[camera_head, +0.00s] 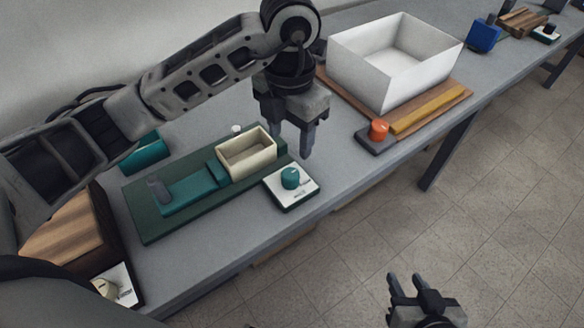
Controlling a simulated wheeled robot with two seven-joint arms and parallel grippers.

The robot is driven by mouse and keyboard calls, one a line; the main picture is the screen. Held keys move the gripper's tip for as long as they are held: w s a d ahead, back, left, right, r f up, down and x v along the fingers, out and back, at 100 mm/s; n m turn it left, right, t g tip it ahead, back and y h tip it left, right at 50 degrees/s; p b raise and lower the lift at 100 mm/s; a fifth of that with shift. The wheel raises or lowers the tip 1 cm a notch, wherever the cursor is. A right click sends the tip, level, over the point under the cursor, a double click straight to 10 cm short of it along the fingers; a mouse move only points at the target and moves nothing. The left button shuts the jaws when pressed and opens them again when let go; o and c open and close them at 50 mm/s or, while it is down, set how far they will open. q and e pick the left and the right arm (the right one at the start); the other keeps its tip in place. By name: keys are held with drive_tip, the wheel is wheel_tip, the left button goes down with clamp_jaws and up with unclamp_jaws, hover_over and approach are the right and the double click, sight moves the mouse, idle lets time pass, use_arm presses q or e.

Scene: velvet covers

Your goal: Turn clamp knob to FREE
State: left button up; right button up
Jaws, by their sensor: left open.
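A round teal knob (290,177) sits on a small white plate with dark lettering (305,192), too small to read, at the front edge of the bench. The plate adjoins a dark green board (150,228) that carries a teal block and a cream open box (247,152). My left gripper (293,145) points down, open and empty, just behind and above the teal knob, apart from it. My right gripper (407,286) is open and empty, low over the floor in front of the bench. I cannot tell from lettering which knob is the clamp knob.
An orange knob (379,130) on a dark base stands right of the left gripper, beside a wooden board with a white bin (360,75). A cream knob (105,287) is at the lower left by a wooden box (62,234). Blue and wooden items are far right.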

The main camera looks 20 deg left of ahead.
sight(290, 173)
use_arm(q)
wheel_tip(290, 173, down, 11)
drive_tip(key=shift+f+b, duration=0.1)
drive_tip(key=shift+b, duration=0.3)
drive_tip(key=c, duration=1)
